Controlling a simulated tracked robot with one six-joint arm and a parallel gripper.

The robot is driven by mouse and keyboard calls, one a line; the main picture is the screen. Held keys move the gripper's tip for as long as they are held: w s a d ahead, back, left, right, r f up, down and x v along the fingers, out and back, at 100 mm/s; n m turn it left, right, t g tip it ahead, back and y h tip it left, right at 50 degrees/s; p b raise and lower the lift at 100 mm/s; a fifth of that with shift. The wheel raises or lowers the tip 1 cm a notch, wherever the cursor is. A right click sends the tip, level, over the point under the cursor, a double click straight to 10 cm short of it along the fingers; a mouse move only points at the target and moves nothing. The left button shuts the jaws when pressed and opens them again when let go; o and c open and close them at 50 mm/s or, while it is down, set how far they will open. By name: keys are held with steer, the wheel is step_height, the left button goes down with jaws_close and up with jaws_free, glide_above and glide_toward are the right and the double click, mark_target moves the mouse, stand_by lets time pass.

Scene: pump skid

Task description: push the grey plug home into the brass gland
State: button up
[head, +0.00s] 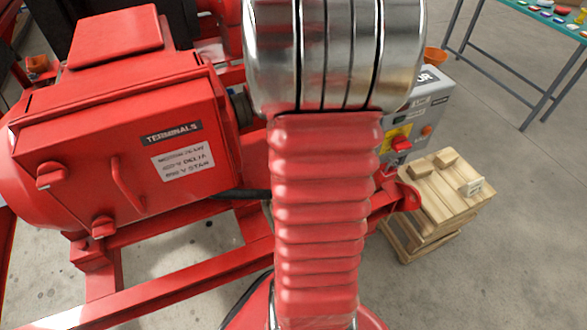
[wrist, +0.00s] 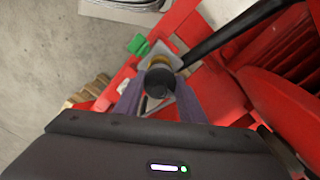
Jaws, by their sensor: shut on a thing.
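In the wrist view my gripper (wrist: 157,103) has its two purplish fingers on either side of a dark grey round plug (wrist: 160,81), shut on it. The brass gland (wrist: 159,62) shows as a yellowish rim just beyond the plug, in line with it and partly covered by it. I cannot tell whether the plug's far end is inside the gland or short of it. In the head view my own arm fills the middle, and the gripper, plug and gland are hidden.
A thick black cable (wrist: 235,32) runs close to the right of the gland. A green part (wrist: 138,45) sits to its left. The red motor housing (head: 120,140), grey control box (head: 425,110) and wooden pallet (head: 440,195) surround my arm. Open floor (head: 530,230) lies at right.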

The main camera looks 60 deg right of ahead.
steer(key=shift+f, duration=1.65)
stand_by(0.7)
steer(key=o, duration=1.2)
steer(key=shift+o, duration=0.2)
steer(key=shift+r, duration=0.15)
step_height(320, 180, up, 14)
steer(key=shift+f, duration=0.25)
steer(key=shift+s, duration=0.1)
stand_by(0.4)
